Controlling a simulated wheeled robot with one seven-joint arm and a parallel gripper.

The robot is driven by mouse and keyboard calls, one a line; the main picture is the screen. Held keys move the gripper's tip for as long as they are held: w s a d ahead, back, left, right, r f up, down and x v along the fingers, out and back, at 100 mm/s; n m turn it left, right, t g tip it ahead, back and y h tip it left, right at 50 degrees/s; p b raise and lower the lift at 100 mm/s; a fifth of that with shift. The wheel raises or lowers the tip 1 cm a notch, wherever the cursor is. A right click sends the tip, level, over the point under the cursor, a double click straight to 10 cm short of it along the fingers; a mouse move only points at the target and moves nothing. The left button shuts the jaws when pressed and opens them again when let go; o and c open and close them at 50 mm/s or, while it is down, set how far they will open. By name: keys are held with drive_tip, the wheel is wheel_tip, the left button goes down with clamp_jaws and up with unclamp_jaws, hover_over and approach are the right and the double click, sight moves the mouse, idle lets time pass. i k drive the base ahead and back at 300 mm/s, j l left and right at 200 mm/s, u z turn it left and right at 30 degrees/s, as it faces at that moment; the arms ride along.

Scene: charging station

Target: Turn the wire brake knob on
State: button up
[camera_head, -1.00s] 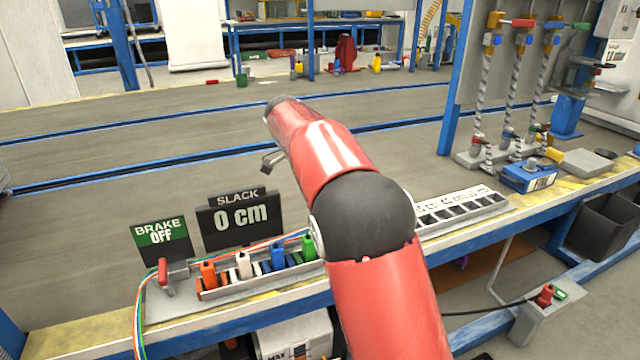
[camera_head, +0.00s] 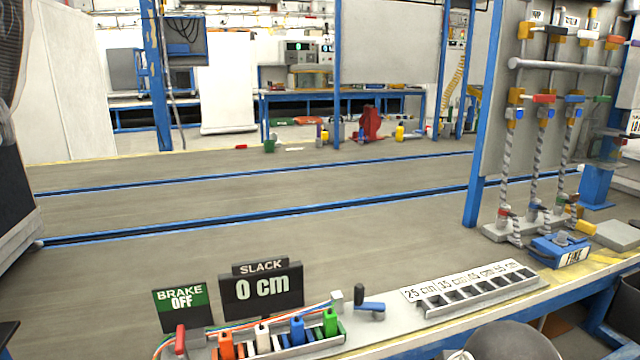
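A small red knob (camera_head: 180,339) stands at the lower left of the bench, cut close to the bottom edge of the head view. I take it to be the wire brake knob. Just behind it a green and black sign (camera_head: 181,305) reads "BRAKE OFF". A dark sign (camera_head: 262,290) beside it reads "SLACK 0 cm". Only a dark rounded part of my arm shows at the bottom right. My gripper is out of view, so its place relative to the knob is hidden.
Orange, white, blue and green wire clips sit in a holder (camera_head: 325,345) right of the knob. A blue-handled crank (camera_head: 370,306) and a labelled slotted tray (camera_head: 478,291) stand further right. A blue box (camera_head: 560,251) lies below twisted cables.

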sight(180, 349)
drive_tip(key=u, duration=1.4)
drive_tip(key=i+l+z, duration=0.35)
drive_tip(key=i+z, duration=0.2)
drive_tip(key=k, duration=0.1)
